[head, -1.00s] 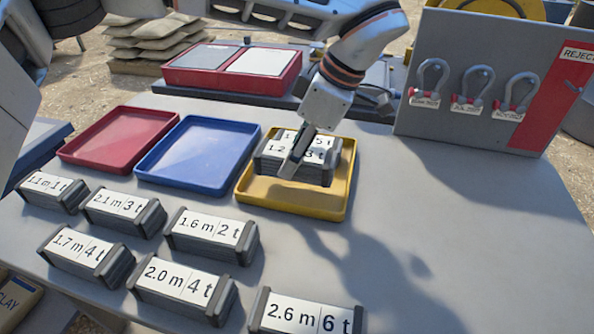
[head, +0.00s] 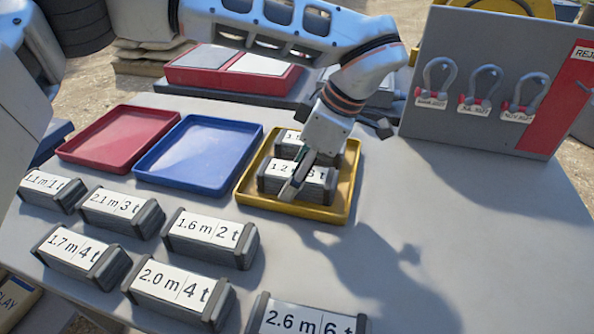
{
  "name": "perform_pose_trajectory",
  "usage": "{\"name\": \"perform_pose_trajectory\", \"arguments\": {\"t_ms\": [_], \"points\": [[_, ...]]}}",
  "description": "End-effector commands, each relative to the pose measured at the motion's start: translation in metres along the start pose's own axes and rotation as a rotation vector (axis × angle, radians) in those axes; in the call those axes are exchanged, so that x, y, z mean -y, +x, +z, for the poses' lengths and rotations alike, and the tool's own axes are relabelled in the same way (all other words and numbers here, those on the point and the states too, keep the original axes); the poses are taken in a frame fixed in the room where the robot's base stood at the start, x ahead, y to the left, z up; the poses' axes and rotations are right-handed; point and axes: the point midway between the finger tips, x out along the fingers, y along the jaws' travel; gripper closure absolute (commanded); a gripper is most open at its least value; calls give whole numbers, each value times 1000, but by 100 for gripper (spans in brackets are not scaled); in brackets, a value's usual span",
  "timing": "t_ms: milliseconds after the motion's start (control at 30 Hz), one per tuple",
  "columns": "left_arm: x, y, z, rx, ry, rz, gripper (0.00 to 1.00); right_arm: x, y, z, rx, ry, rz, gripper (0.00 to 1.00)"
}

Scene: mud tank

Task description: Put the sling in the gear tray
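The slings are dark bundles with white labels and dark end pieces. My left gripper (head: 298,178) is over the yellow tray (head: 343,208). It appears shut on the front sling (head: 272,178), labelled 1.2 m and apparently 3 t. One finger crosses its label; the other finger is hidden. This sling is at or just above the tray floor; contact is hard to tell. Another sling (head: 322,147) lies behind it in the same tray, partly hidden by the gripper. A red tray (head: 118,138) and a blue tray (head: 198,155) are empty. No tray shows a readable name. My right gripper is not in view.
Several more labelled slings, such as the 1.6 m 2 t one (head: 210,237), stand in front of the trays. A grey board (head: 480,120) with shackles stands at right. A red case (head: 232,72) is behind. The table right of the yellow tray is clear.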

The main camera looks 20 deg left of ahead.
Motion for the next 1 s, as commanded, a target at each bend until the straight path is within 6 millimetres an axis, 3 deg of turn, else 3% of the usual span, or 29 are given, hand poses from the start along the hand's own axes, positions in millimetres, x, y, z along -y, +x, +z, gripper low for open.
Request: {"name": "perform_pose_trajectory", "arguments": {"t_ms": [300,533,800,1000], "points": [[0,-5,-1,0,1,0,42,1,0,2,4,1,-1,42],[0,-50,-3,-1,-5,10,42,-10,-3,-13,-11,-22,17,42],[0,-102,-2,-1,-4,6,42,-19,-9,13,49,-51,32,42],[0,-120,-1,-2,0,1,42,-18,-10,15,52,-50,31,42]]}}
